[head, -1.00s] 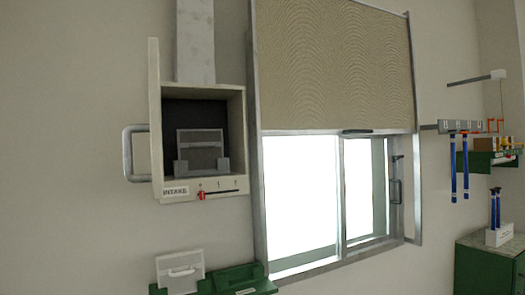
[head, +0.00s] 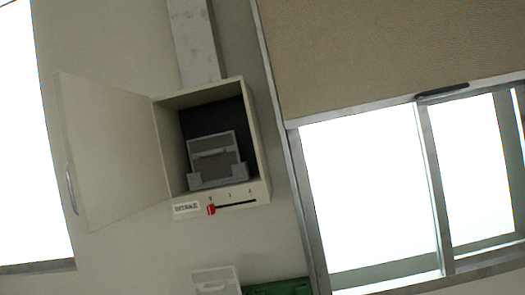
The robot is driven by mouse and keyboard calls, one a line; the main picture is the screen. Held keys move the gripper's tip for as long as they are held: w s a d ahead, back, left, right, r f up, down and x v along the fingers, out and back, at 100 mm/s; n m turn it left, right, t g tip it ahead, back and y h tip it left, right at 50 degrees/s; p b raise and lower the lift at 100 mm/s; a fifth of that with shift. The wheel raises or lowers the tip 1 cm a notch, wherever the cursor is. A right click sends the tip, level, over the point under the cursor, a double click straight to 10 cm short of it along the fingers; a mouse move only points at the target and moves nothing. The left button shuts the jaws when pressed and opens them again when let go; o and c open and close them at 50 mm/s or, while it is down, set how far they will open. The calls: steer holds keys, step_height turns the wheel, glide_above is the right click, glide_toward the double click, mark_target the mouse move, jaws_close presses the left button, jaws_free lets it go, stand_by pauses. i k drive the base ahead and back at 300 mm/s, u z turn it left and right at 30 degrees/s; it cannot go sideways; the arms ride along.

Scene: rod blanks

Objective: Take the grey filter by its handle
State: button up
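The grey filter (head: 228,142) stands in the lower part of an open wall box labelled INTAKE (head: 263,150), in a grey holder (head: 236,173) at its foot. A white plate with a handle (head: 227,277) stands below the box, cut by the bottom edge. My gripper is not in view.
A red slider (head: 211,210) sits at the left end of a scale on the box's front. A green shelf (head: 277,288) shows below. A window (head: 365,190) with a blind (head: 390,50) is to the right. The space before the box looks clear.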

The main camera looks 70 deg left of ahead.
mark_target(213, 156)
steer(key=u, duration=0.4)
steer(key=i, duration=1.2)
steer(key=u, duration=0.9)
